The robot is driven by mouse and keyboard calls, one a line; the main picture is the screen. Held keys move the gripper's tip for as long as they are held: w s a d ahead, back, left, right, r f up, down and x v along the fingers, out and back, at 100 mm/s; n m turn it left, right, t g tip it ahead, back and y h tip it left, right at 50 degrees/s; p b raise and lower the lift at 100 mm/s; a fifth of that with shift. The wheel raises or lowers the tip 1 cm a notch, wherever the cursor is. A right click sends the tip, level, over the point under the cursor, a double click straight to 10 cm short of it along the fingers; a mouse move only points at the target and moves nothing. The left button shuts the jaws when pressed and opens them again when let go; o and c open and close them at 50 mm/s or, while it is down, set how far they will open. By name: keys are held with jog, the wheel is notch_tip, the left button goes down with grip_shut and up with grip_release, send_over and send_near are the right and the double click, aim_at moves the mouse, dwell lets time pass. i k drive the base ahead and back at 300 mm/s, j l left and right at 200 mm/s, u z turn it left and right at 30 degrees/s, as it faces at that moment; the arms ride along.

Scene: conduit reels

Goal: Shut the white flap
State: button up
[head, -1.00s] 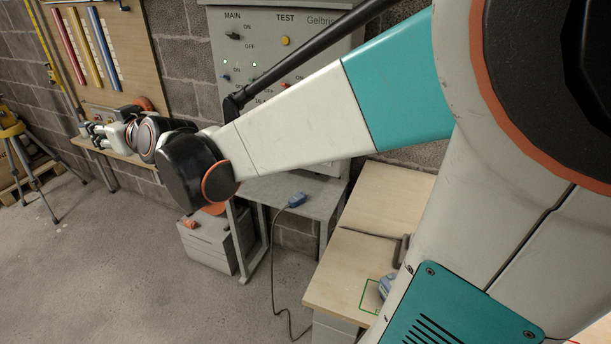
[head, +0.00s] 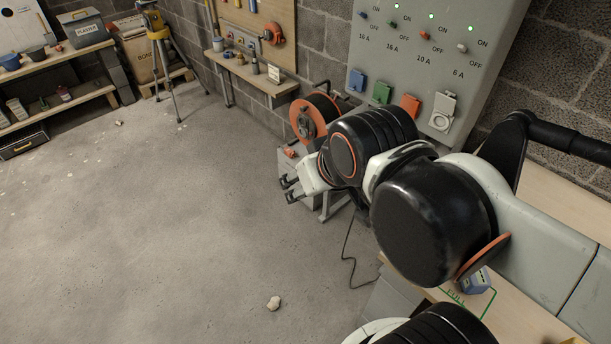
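The white flap (head: 445,101) is on the grey wall panel, at the right end of a row of coloured socket covers. It stands raised, and the round socket face (head: 439,122) shows below it. My gripper (head: 287,190) is left of the panel and lower in the picture, pointing left, away from the flap. Its two dark fingertips are apart with nothing between them. My arm's dark joints lie just below and left of the flap.
Blue (head: 357,80), green (head: 381,92) and orange (head: 410,106) covers sit left of the white one. An orange reel (head: 307,119) stands behind my gripper. A blue device (head: 477,282) lies on the bench below. The floor at left is mostly clear.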

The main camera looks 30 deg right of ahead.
aim_at(445, 105)
jog(key=z, duration=1.3)
